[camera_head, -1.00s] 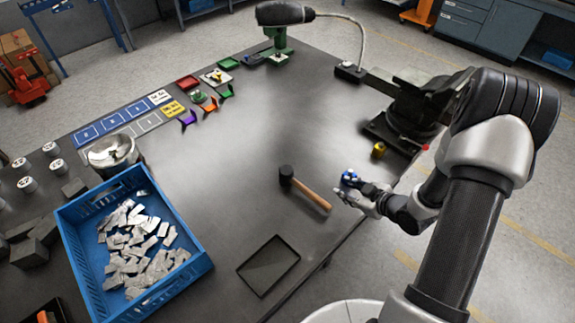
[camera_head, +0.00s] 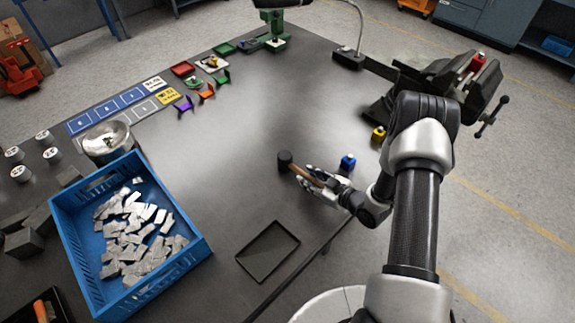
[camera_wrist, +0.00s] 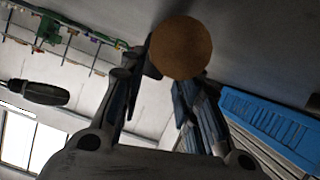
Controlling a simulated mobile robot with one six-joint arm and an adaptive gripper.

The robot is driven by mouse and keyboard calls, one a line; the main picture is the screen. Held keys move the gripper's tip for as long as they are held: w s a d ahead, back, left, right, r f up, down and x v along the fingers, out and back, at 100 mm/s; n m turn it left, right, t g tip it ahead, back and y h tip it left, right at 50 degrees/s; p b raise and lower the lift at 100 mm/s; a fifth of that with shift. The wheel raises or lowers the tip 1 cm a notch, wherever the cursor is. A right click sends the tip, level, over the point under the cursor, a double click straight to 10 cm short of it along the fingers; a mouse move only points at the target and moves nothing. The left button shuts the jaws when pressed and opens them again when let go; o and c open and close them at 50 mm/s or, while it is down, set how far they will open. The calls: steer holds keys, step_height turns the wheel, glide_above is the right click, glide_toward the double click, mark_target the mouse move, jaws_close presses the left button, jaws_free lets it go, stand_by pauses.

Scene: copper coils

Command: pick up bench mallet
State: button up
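The bench mallet lies on the dark table, with its black head (camera_head: 285,161) to the left and its wooden handle (camera_head: 306,175) running right toward my gripper. My gripper (camera_head: 318,184) is at the handle in the head view and partly covers its right part. In the wrist view, the round brown handle end (camera_wrist: 181,47) shows between my two fingertips (camera_wrist: 166,70), hiding part of them. The fingers are apart, one on each side of the handle. Whether they touch it is hard to see.
A small blue block (camera_head: 347,163) stands just right of my gripper, and a yellow one (camera_head: 378,135) farther back near the vise (camera_head: 440,85). A shallow black tray (camera_head: 267,251) lies in front. A blue crate (camera_head: 190,268) of metal pieces is at left. The table's middle is clear.

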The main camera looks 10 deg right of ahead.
mark_target(304, 174)
steer(key=b+x, duration=0.1)
steer(key=x, duration=0.4)
steer(key=shift+w+f+b, duration=0.25)
steer(key=shift+w+b, duration=0.05)
steer(key=shift+w, duration=0.05)
steer(key=shift+c, duration=0.5)
jaws_close()
steer(key=shift+r, duration=0.1)
